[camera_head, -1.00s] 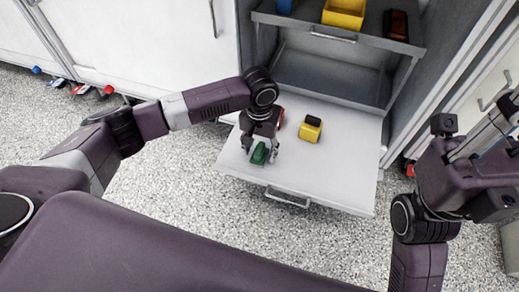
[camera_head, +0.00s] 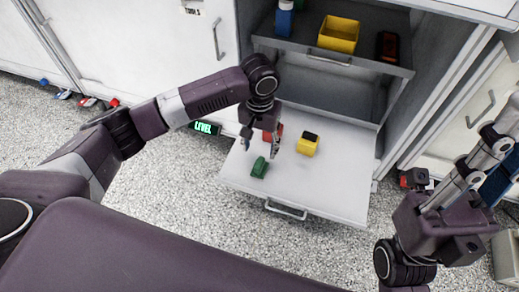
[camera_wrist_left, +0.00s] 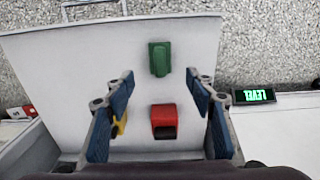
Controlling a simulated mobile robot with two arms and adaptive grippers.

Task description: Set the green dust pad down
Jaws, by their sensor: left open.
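The green dust pad (camera_head: 260,167) rests on the pulled-out white drawer surface (camera_head: 320,190), near its left front part. It also shows in the left wrist view (camera_wrist_left: 160,58), beyond the fingertips and apart from them. My left gripper (camera_head: 260,142) is open and empty, just behind the green pad and above the surface. In the left wrist view its two blue-padded fingers (camera_wrist_left: 160,95) stand wide apart. My right gripper's fingertips are not clearly visible; only part of my right arm shows at the right edge of the head view.
A red block (camera_head: 279,131) and a yellow block with a dark top (camera_head: 308,144) stand on the same surface. Behind, a shelf holds a yellow bin (camera_head: 339,34), a blue item (camera_head: 284,18) and a dark item (camera_head: 390,46). The surface's right front is clear.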

